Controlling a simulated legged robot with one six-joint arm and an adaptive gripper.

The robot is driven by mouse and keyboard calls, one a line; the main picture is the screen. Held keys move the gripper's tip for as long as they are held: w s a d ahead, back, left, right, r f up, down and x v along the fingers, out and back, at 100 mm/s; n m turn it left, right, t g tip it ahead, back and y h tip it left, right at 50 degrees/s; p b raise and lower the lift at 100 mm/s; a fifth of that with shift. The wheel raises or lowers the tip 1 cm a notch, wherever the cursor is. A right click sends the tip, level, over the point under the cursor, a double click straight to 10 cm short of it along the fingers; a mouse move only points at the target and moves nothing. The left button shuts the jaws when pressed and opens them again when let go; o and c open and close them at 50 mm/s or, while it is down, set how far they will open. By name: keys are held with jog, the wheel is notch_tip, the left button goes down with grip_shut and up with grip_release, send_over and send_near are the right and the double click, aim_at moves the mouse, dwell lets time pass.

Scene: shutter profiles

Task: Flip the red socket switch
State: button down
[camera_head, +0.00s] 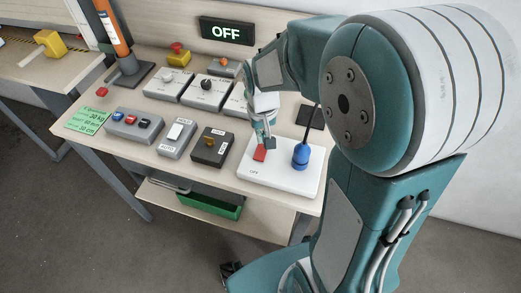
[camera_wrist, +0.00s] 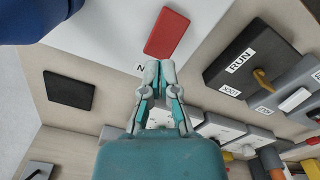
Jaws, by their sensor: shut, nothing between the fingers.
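The red socket switch (camera_head: 260,154) is a rocker on a white socket plate (camera_head: 283,180) at the table's front right. In the wrist view the red switch (camera_wrist: 167,33) lies just beyond my fingertips. My gripper (camera_head: 268,144) points down over the plate, close beside the switch. In the wrist view the fingertips of my gripper (camera_wrist: 158,70) are together and empty. They look very near the switch's edge, but I cannot tell whether they touch it. A display (camera_head: 227,31) at the back reads OFF.
A blue plug (camera_head: 300,156) with a black cable stands on the plate, right of the switch. A dark box with a yellow knob (camera_head: 210,143) is left of the plate. More switch boxes (camera_head: 176,135) fill the table's left. A dark square pad (camera_wrist: 69,90) lies flat nearby.

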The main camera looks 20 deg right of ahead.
aim_at(262, 147)
jog(key=shift+f, duration=1.4)
dwell(0.8)
jog(key=shift+r, duration=3.55)
jog(key=shift+s+r, duration=0.1)
jog(key=shift+r, duration=0.05)
jog(key=s+r+t, duration=0.2)
jog(key=s+r, duration=0.3)
jog(key=s, duration=0.2)
jog(key=s+r+n+t, duration=0.1)
jog(key=s+r+t, duration=0.2)
jog(key=s, duration=0.4)
jog(key=shift+r+t, duration=0.3)
jog(key=shift+r, duration=0.55)
